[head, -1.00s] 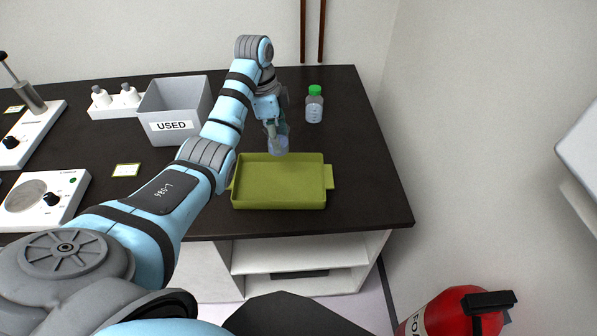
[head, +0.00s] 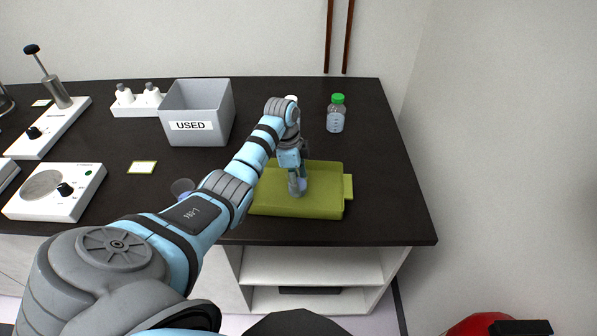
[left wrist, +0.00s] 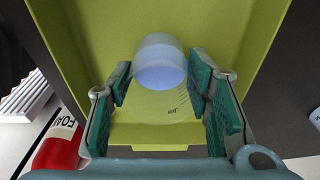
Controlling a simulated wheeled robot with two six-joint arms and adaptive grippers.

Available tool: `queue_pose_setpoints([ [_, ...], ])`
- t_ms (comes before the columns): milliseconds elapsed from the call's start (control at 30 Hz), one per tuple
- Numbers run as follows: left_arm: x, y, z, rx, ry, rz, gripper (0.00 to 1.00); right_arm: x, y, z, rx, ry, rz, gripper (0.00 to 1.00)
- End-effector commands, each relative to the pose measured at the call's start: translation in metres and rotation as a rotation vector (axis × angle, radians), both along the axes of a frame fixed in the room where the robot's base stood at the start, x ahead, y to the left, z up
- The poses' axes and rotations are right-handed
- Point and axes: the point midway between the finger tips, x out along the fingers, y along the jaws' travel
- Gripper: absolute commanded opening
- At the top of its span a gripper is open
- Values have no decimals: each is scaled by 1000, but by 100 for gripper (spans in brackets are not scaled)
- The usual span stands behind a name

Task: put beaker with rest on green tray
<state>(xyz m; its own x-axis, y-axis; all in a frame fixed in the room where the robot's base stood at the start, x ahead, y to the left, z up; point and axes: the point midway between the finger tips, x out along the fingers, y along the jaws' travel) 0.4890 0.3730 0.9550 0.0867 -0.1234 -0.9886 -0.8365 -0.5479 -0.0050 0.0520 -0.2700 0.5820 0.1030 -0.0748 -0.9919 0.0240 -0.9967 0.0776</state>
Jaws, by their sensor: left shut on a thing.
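My left gripper (head: 298,184) is over the olive-green tray (head: 268,206), pointing down and shut on a clear beaker (left wrist: 160,62) with pale blue contents. In the left wrist view the beaker is between the teal finger pads, with the tray (left wrist: 90,50) beneath it. In the head view the gripper mostly hides the beaker. I cannot tell whether the beaker's base touches the tray floor. My right gripper is not in view.
A bottle with a green cap (head: 336,115) stands behind the tray. A grey "USED" bin (head: 192,138) is at the back left. Another clear vessel (head: 181,188) shows beside my arm. A white device (head: 60,190) is on the left. The counter right of the tray is clear.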

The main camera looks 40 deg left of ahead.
Motion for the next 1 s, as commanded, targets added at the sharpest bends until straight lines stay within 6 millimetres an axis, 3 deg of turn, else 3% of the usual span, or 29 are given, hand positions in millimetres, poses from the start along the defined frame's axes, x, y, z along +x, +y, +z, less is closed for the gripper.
queue_pose_setpoints([
  [233,-1,-1,1,0,4,-1,6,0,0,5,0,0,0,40],
  [267,-1,-1,0,0,4,0,47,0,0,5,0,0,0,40],
  [400,-1,-1,1,-1,3,0,65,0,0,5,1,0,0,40],
  [767,0,0,9,0,1,0,65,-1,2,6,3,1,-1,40],
  [867,-1,3,28,2,-1,0,65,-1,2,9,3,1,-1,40],
  [1000,-4,8,68,2,-2,0,65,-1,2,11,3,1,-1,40],
])
